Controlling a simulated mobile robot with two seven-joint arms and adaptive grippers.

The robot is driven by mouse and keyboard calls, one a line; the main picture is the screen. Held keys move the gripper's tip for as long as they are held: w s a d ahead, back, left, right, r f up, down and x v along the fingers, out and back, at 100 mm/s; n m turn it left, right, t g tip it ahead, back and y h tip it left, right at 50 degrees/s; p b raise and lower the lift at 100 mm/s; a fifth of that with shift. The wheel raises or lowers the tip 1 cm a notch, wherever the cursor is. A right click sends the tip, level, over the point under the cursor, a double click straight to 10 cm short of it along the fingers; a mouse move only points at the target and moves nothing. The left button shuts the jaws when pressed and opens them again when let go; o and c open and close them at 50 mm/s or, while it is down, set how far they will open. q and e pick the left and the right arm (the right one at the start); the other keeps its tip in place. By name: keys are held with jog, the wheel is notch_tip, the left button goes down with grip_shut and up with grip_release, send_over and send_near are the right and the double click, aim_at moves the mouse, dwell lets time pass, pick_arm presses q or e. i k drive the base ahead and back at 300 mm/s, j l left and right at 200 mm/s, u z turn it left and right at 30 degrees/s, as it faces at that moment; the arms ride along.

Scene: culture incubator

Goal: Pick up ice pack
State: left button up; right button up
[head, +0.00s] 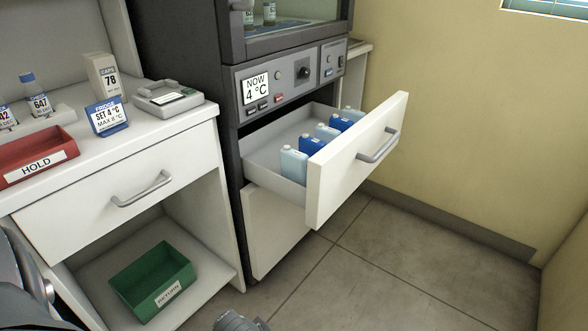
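Several ice packs stand upright in a row in the open drawer, light blue and dark blue by turns. The nearest is a light blue pack (293,165). Behind it come a dark blue pack (311,146), a light blue pack (326,132) and another dark blue pack (340,123). The drawer front hides the lower parts of some packs. No gripper fingers show clearly. Grey parts of my own body show at the lower left and at the bottom edge, apart from the packs.
The drawer (347,178) is pulled out below the incubator panel (290,78) reading NOW 4 °C. A counter at left holds a red HOLD tray (38,155) and a blue fridge sign (107,117). A green RETURN bin (152,282) sits on the lower shelf. Floor at right is clear.

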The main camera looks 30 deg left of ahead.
aim_at(293, 163)
jog(key=i+u, duration=0.2)
jog(key=u, duration=0.25)
jog(key=i+l+u, duration=0.15)
jog(key=u, duration=0.35)
jog(key=i+l+u, duration=0.2)
jog(key=u, duration=0.25)
